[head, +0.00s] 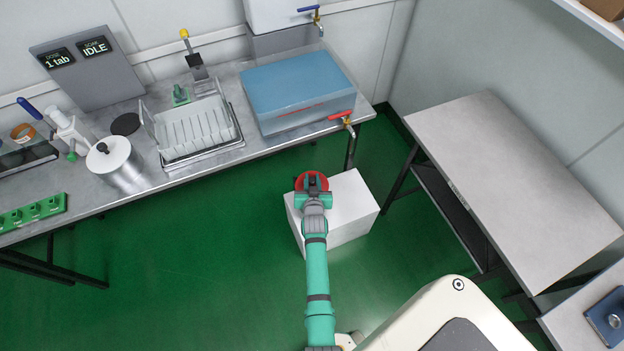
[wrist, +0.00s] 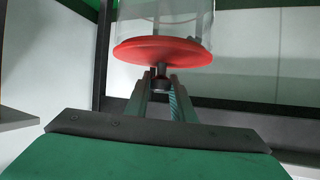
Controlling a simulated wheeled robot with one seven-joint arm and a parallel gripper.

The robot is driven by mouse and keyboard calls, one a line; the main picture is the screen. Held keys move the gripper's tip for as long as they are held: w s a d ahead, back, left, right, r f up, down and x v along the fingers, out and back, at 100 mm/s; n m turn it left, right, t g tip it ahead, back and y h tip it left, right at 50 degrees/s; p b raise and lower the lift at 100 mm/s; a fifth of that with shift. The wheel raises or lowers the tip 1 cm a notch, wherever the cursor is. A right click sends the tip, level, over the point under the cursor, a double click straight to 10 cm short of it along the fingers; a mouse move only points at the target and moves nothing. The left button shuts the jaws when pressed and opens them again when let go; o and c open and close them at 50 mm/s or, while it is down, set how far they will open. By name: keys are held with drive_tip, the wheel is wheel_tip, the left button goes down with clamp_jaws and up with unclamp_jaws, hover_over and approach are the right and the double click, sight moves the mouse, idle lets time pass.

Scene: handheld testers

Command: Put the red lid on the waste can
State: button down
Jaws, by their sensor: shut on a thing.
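The red lid (wrist: 145,54) is a round disc with a dark knob in the wrist view. My gripper (wrist: 161,84) is shut on that knob. A clear cylindrical vessel (wrist: 172,16), apparently the waste can, shows just beyond the lid, in line with it. I cannot tell whether lid and rim touch. In the head view the red lid (head: 301,182) shows around my gripper (head: 312,186), over the left back part of a white block (head: 350,200). The can is hidden there by the lid and my arm.
A long steel bench (head: 225,165) runs along the back with a drying rack (head: 195,130), a blue-filled bath (head: 298,92) and a steel pot (head: 118,165). A red-handled tap (head: 342,116) juts from its edge. A bare table (head: 510,180) stands right. Green floor (head: 190,270) is clear at left.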

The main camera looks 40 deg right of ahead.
drive_tip(key=shift+f, duration=0.55)
drive_tip(key=c, duration=1.4)
unclamp_jaws()
drive_tip(key=shift+c, duration=0.2)
drive_tip(key=v, duration=1)
drive_tip(key=shift+s+a+r, duration=0.15)
drive_tip(key=shift+s+a, duration=0.05)
drive_tip(key=shift+s, duration=0.1)
